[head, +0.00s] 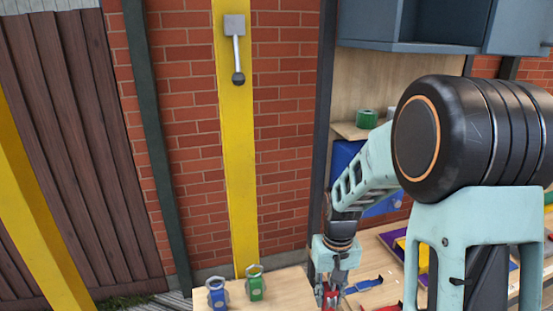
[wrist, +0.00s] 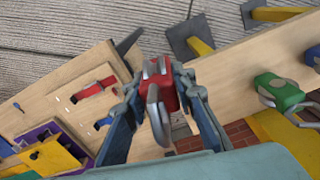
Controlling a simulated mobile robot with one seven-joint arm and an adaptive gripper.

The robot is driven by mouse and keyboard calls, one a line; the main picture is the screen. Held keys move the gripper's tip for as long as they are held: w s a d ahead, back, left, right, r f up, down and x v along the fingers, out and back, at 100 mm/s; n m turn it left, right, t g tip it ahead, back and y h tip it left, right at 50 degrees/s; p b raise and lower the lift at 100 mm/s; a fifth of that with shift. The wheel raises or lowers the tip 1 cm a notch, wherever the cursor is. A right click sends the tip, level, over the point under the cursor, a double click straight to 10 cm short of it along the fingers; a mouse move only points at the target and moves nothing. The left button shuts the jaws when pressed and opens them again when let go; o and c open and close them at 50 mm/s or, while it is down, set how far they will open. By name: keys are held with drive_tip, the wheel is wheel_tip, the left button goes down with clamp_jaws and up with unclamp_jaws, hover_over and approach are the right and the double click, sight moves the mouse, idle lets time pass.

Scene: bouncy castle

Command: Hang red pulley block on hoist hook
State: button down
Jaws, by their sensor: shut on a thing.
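The red pulley block (wrist: 167,98) is between the two fingers of my gripper (wrist: 158,82), with its grey metal loop toward the wrist camera. In the head view my gripper (head: 331,283) is low, right of centre, shut on the red block (head: 331,301), which shows only in part at the bottom edge. A grey metal arm with a dark ball end (head: 238,58), likely the hoist hook, sticks out from a yellow post high on the brick wall. It is well above and left of my gripper, and nothing hangs on it.
A blue pulley block (head: 216,294) and a green pulley block (head: 255,284) stand on the wooden bench (head: 284,292), left of my gripper. A blue strap-like tool (head: 363,285) lies to the right. A grey cabinet (head: 430,30) hangs at upper right. The wall before the yellow post (head: 239,170) is clear.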

drive_tip(key=shift+w+d+f+m, duration=0.1)
drive_tip(key=shift+d+f+m, duration=0.2)
drive_tip(key=shift+m, duration=0.3)
drive_tip(key=shift+r, duration=0.1)
drive_tip(key=shift+a+r+n, duration=0.3)
drive_tip(key=shift+a+n, duration=0.1)
drive_tip(key=shift+n, duration=0.3)
drive_tip(key=s+a+r+n, duration=0.5)
drive_tip(key=a+r+n, duration=0.3)
drive_tip(key=n, duration=1.2)
drive_tip(key=shift+a, duration=0.9)
drive_tip(key=shift+w+d, duration=0.1)
